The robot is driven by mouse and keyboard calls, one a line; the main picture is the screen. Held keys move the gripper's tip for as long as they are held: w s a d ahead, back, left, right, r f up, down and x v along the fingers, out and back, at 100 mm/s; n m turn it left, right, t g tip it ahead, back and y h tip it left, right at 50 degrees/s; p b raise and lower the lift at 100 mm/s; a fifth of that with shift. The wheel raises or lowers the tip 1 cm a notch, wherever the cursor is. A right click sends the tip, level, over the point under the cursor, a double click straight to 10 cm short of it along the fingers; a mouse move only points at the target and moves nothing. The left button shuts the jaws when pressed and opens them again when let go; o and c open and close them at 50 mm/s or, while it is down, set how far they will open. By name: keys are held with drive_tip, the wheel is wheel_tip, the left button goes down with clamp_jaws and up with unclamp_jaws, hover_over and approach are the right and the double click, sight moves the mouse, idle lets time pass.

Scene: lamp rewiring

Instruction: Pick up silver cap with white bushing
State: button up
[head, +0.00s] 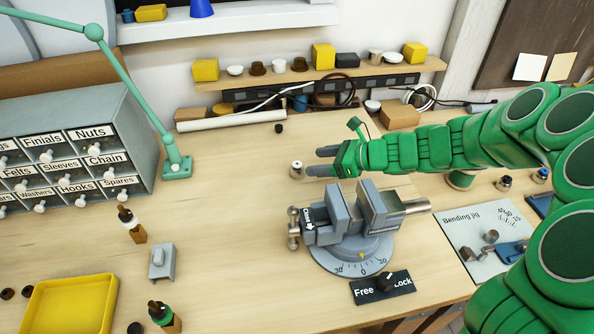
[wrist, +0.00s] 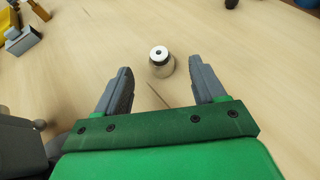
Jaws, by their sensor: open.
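The silver cap with white bushing (head: 296,170) stands upright on the wooden bench, behind and left of the vise. In the wrist view the cap (wrist: 161,64) shows its white bushing with a dark hole on top. My gripper (head: 322,161) is open and empty, reaching in from the right, its grey fingers pointing toward the cap. In the wrist view the cap lies just beyond the fingertips, between their lines and nearer the right finger (wrist: 205,78). It does not appear to be held. Whether a finger touches it I cannot tell.
The grey vise (head: 350,230) stands close in front of my gripper. A small black part (head: 278,128) lies behind the cap. A labelled drawer cabinet (head: 80,145) and a green lamp base (head: 177,168) are to the left. The bench left of the cap is clear.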

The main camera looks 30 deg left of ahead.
sight(298, 164)
drive_tip(key=shift+x, duration=2.9)
drive_tip(key=shift+s, duration=0.1)
drive_tip(key=c, duration=1.2)
